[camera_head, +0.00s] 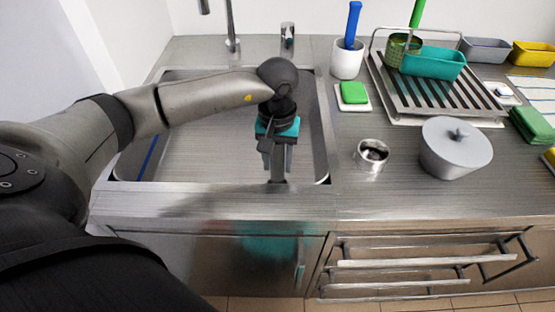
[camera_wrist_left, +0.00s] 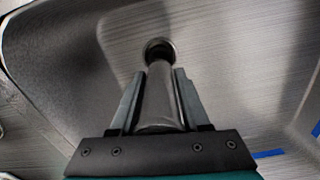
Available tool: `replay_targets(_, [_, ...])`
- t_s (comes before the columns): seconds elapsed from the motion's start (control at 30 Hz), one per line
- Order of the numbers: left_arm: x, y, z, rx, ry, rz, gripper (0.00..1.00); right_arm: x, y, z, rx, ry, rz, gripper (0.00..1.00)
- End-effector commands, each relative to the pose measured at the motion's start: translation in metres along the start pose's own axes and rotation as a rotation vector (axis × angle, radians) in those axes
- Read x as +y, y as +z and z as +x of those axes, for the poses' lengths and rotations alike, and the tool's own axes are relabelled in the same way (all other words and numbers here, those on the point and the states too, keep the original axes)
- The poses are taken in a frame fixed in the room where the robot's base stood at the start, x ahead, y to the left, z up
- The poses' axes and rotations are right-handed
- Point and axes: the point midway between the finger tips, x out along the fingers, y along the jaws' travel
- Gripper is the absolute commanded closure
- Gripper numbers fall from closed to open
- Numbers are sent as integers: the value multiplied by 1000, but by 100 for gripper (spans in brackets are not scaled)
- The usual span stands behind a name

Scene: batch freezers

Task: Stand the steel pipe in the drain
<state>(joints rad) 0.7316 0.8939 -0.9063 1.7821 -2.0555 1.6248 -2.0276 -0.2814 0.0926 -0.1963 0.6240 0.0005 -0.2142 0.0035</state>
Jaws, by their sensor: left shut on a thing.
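My left gripper (camera_head: 278,155) is over the front part of the steel sink, pointing down. It is shut on the steel pipe (camera_head: 278,172), a grey cylinder. In the left wrist view the pipe (camera_wrist_left: 160,95) runs lengthwise between the fingers of the gripper (camera_wrist_left: 160,100). Its far end overlaps the dark round drain (camera_wrist_left: 160,48) in the sink floor. I cannot tell whether that end is inside the drain or just above it. In the head view the drain is hidden. My right gripper is not in view.
The sink (camera_head: 200,150) has raised walls and a front rim close to the gripper. A tap (camera_head: 231,35) stands behind. To the right are a steel cup (camera_head: 371,155), a grey lidded pot (camera_head: 455,150), a green sponge (camera_head: 353,92) and a drying rack (camera_head: 425,95).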

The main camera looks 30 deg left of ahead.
Motion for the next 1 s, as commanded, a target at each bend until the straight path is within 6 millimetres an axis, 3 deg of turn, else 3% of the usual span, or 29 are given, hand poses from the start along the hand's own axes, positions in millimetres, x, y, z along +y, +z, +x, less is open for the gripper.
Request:
replay_targets(0.57, [0,0,12,1,0,-1,98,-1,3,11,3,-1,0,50])
replay_targets(0.6, [0,0,13,1,0,-1,53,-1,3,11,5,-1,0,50])
replay_targets(0.7, [0,0,12,1,0,-1,42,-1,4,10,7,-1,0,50])
replay_targets(1.0, [0,0,13,-1,-1,0,41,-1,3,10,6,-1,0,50])
